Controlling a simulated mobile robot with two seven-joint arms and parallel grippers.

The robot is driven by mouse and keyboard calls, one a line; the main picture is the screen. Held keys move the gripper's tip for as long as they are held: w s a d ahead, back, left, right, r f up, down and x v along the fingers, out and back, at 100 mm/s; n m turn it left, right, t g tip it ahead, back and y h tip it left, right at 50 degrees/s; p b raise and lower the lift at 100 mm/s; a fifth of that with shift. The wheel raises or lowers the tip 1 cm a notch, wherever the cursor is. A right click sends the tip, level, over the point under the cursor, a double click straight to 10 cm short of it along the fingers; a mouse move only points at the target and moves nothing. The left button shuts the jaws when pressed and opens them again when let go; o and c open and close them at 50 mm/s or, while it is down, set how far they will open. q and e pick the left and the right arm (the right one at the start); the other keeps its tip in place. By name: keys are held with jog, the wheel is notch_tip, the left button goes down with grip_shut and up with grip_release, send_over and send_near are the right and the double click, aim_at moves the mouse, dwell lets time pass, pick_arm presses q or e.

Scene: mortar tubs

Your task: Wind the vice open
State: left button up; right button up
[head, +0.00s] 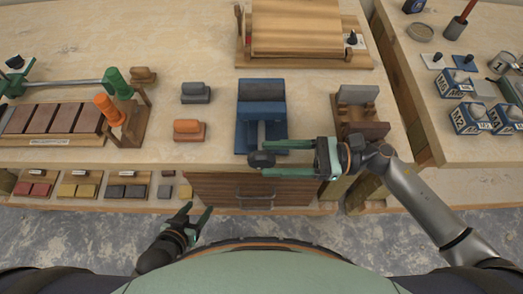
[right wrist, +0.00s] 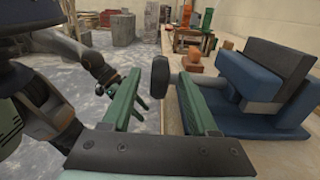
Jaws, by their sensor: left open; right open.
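The blue vice (head: 262,90) stands at the front edge of the wooden workbench, its jaw blocks and screw also showing in the right wrist view (right wrist: 265,75). A dark round knob (head: 259,160) is at its front, over the bench edge. My right gripper (head: 272,159) is open, reaching in from the right with its green fingertips on either side of the knob. In the right wrist view the knob (right wrist: 160,80) appears between the fingertips; I cannot tell whether they touch it. My left gripper (head: 197,215) is open and empty, low in front of the bench.
A drawer (head: 220,189) with a metal handle is below the vice. A grey block (head: 196,92) and an orange block (head: 187,129) are left of it. A wooden vice-like piece (head: 358,108) is to the right. Floor shows in front of the bench.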

jog(key=shift+a, duration=1.5)
grip_shut()
